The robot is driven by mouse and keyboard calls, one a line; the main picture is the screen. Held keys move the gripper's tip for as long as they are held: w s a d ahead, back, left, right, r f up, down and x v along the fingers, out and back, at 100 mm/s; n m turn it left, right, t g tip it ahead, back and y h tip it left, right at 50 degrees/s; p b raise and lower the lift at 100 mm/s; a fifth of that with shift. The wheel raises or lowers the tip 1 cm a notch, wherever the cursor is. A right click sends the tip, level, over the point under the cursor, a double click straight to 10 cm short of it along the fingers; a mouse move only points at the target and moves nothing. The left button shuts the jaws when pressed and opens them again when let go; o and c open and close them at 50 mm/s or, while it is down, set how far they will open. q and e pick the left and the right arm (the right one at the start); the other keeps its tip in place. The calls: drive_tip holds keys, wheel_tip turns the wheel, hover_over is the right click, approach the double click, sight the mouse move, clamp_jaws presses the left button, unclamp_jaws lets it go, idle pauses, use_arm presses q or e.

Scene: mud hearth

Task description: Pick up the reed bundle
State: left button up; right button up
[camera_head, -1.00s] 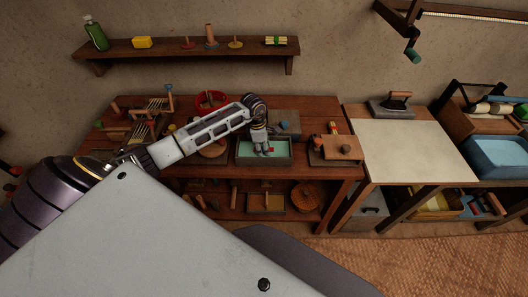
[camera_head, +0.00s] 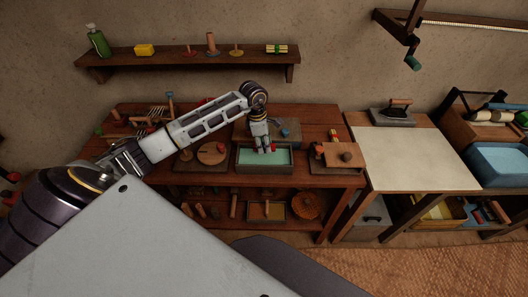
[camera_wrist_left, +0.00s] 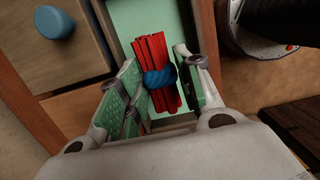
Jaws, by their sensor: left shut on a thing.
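The reed bundle is a small sheaf of red sticks with a blue band around its middle. The bundle appears held just above the tray floor. My right gripper is not in view.
A wall shelf (camera_head: 180,55) above carries a green bottle (camera_head: 98,41) and a yellow-green bundle (camera_head: 277,48). A pale-topped table (camera_head: 410,157) is at right.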

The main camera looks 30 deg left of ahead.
use_arm(q)
drive_tip(key=shift+r, duration=1.4)
